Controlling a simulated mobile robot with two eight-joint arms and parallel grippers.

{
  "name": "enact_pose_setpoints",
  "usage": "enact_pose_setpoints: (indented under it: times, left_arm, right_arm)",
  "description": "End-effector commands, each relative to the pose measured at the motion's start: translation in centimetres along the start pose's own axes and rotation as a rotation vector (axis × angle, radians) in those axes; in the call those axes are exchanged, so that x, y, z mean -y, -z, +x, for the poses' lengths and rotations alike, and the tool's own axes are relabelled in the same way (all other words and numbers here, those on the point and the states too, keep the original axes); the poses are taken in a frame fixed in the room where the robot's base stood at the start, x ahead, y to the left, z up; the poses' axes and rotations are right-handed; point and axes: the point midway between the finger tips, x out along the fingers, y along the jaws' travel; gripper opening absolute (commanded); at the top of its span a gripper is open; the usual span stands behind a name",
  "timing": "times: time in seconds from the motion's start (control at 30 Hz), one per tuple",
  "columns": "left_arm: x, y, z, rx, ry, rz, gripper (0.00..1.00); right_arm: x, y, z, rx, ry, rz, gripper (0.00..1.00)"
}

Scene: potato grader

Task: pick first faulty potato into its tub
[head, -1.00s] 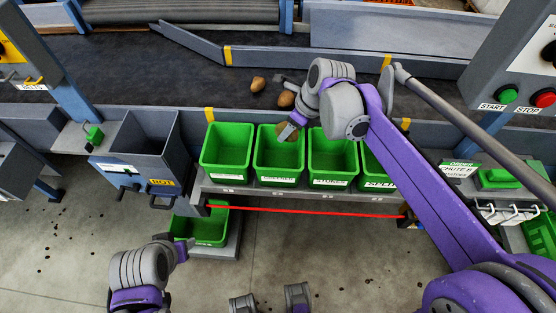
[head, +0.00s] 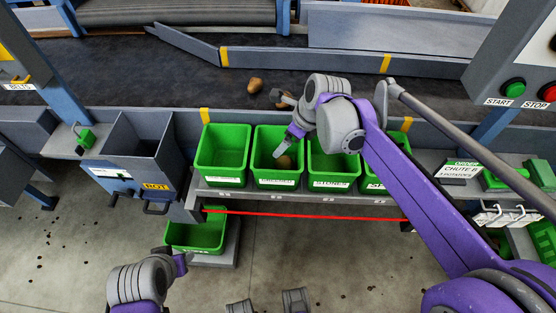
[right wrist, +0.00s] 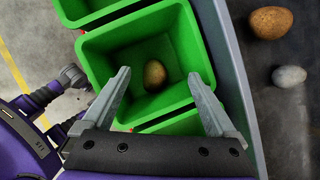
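My right gripper (head: 279,150) is over the second green tub (head: 277,181) from the left. In the right wrist view its fingers (right wrist: 166,95) are wide apart with nothing between them. A brown potato (right wrist: 155,75) lies inside that tub, below the fingertips; it also shows in the head view (head: 285,162).
Green tubs stand in a row along the belt's front edge, with a first tub (head: 222,178) at left and a third (head: 332,182) at right. A grey ROT bin (head: 133,170) is further left. A lower green tub (head: 196,244) sits below the shelf. START and STOP buttons are at right.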

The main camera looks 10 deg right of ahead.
Motion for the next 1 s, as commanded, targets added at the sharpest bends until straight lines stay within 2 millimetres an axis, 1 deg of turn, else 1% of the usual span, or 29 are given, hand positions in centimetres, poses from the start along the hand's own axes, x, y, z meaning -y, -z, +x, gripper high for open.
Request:
enact_pose_setpoints:
  times: [0.17, 0.27, 0.37, 0.6, 0.73, 0.83, 1.0]
  left_arm:
    - [0.0, 0.0, 0.0, 0.000, 0.000, 0.000, 0.50]
    - [0.0, 0.0, -0.1, 0.000, 0.000, 0.000, 0.50]
    - [0.0, 0.1, -0.2, -0.001, 0.000, 0.000, 0.50]
    - [0.0, 0.5, -0.8, -0.003, 0.000, 0.000, 0.50]
    - [0.0, 0.6, -1.1, -0.004, 0.000, 0.000, 0.50]
    - [0.0, 0.7, -1.2, -0.004, 0.000, 0.000, 0.50]
    - [0.0, 0.7, -1.2, -0.005, 0.000, 0.000, 0.50]
  right_arm:
    - [0.0, 0.0, 0.0, 0.000, 0.000, 0.000, 0.92]
    - [0.0, 0.0, -0.4, 0.000, 0.000, 0.000, 0.92]
    - [0.0, 0.0, -1.6, 0.000, 0.000, 0.001, 0.92]
    - [0.0, 0.0, -6.5, -0.001, 0.001, 0.002, 0.92]
    - [0.0, 0.0, -8.8, 0.000, 0.001, 0.001, 0.92]
    - [0.0, 0.0, -10.0, 0.000, 0.001, 0.001, 0.92]
    - [0.0, 0.0, -10.8, 0.000, 0.000, 0.001, 0.92]
